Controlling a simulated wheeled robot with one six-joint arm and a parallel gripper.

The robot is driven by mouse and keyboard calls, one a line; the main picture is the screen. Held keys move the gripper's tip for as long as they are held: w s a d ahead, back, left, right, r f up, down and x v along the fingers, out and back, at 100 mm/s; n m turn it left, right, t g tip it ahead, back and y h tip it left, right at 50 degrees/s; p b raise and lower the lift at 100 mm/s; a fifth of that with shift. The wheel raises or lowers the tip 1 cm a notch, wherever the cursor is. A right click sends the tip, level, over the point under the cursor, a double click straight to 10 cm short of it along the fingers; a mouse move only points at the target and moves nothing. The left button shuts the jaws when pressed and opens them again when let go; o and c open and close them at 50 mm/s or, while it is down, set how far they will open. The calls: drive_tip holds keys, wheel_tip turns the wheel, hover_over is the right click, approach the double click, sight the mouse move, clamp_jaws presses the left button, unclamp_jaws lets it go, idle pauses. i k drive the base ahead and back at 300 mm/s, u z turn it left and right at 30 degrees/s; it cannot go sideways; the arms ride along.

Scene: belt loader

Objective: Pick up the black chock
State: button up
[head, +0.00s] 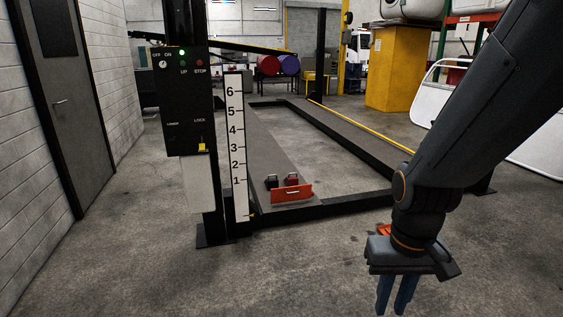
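The black chock (271,182) is small and dark. It sits at the near end of the grey lift runway, left of a red chock (291,179). My gripper (395,304) hangs pointing down at the lower right of the head view, well to the right of and nearer than the chocks. Its two blue fingers show close together with nothing visible between them. I cannot tell from this angle how wide they are open.
An orange-red stop plate (292,194) stands upright in front of the chocks. A black lift post with a control box (184,100) and a white height scale (236,145) stand left of them. A yellow cabinet (395,68) is behind. The near concrete floor is mostly clear.

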sight(270, 183)
drive_tip(key=u, duration=0.15)
drive_tip(key=i, duration=4.2)
drive_tip(key=z, duration=0.1)
